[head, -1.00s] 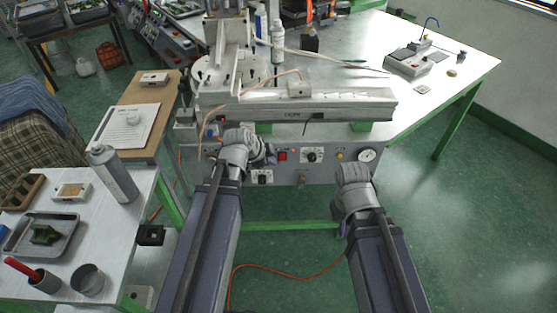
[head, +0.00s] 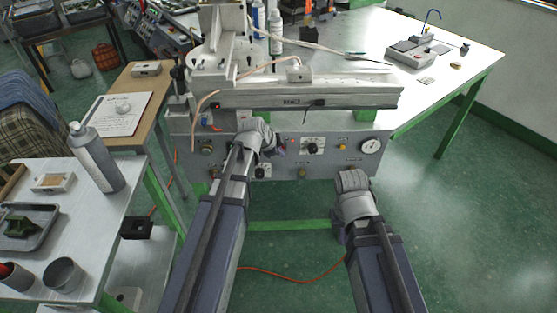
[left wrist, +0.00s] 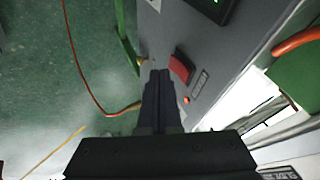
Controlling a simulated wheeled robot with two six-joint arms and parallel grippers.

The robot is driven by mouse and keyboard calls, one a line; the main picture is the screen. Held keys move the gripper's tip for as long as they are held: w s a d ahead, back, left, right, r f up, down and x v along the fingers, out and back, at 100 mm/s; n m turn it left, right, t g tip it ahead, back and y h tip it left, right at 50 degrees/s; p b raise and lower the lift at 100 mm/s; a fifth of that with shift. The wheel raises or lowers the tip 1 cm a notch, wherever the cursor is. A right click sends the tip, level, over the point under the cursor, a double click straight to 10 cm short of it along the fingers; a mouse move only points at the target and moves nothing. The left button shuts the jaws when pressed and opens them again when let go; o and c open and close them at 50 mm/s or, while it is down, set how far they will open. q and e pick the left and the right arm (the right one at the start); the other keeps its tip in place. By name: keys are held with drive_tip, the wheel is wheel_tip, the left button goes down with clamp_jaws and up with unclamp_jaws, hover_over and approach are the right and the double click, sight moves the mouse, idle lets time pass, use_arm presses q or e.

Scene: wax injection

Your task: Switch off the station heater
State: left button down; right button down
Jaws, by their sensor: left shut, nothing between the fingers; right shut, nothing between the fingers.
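The grey wax station's front panel (head: 337,160) carries dials, knobs and a gauge. A red rocker switch (left wrist: 181,67) shows in the left wrist view, with a small orange-red light (left wrist: 186,100) beside it. My left gripper (left wrist: 161,76) is shut and empty, its fingertips just left of the switch in that view; I cannot tell whether they touch the panel. In the head view the left gripper (head: 279,149) is at the panel and covers the switch. My right gripper (head: 342,235) is mostly hidden by its own wrist, low in front of the panel's right part.
A black dial (head: 313,147) and a round gauge (head: 371,146) sit right of my left gripper. An orange cable (head: 290,277) lies on the floor.

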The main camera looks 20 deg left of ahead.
use_arm(q)
drive_tip(key=shift+w+a, duration=0.15)
drive_tip(key=shift+w, duration=0.25)
drive_tip(key=shift+w+a+f+t+b, duration=0.15)
drive_tip(key=shift+w+t+b, duration=0.1)
drive_tip(key=shift+t+b, duration=0.35)
drive_tip(key=shift+r+p, duration=0.75)
drive_tip(key=shift+r, duration=0.1)
